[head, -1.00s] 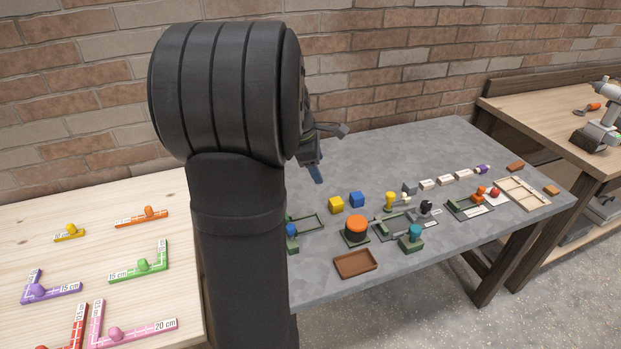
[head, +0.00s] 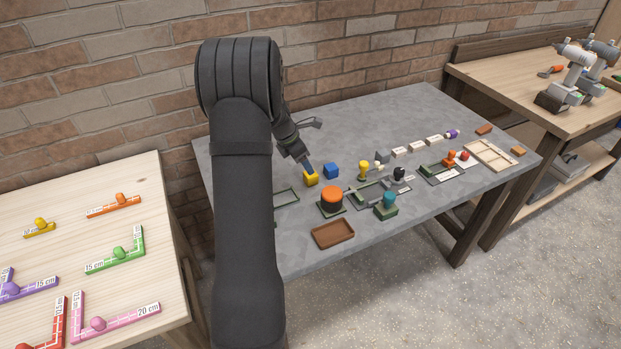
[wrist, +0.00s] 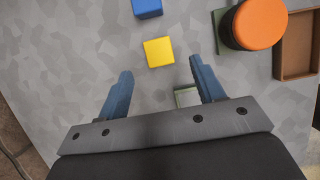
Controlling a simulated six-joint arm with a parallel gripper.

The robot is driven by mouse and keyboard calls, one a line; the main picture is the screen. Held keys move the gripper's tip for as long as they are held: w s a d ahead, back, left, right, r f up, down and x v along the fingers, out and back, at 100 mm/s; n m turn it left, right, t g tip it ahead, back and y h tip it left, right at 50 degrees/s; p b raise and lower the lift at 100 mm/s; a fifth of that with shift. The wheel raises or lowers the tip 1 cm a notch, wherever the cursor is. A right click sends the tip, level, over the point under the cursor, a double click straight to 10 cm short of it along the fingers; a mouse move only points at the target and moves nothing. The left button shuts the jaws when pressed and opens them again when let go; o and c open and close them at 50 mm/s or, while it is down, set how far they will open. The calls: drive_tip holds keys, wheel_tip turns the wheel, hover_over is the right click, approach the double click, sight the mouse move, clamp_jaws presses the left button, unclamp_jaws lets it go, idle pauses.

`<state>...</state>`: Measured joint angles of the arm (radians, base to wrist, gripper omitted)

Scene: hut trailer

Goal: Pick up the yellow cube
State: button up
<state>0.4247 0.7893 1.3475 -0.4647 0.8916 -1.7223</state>
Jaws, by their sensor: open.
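The yellow cube (head: 311,180) sits on the grey table (head: 245,150), just left of a blue cube (head: 331,171). In the wrist view the yellow cube (wrist: 158,52) lies ahead of my gripper (wrist: 158,82), in line with the gap between the two blue fingers and slightly beyond their tips. My gripper (head: 308,168) is open and empty. In the head view its fingertip overlaps the top of the yellow cube; whether they touch cannot be told.
The blue cube (wrist: 147,8) is beyond the yellow one. A large orange button (wrist: 260,23) on a green base stands to the right, close to the right finger. A brown tray (head: 333,233) lies near the front edge. Bare tabletop is left of the cubes.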

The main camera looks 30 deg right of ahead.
sight(311, 178)
drive_tip(key=x, duration=0.7)
drive_tip(key=shift+w+f, duration=0.15)
drive_tip(key=shift+f, duration=0.15)
drive_tip(key=c, duration=1.1)
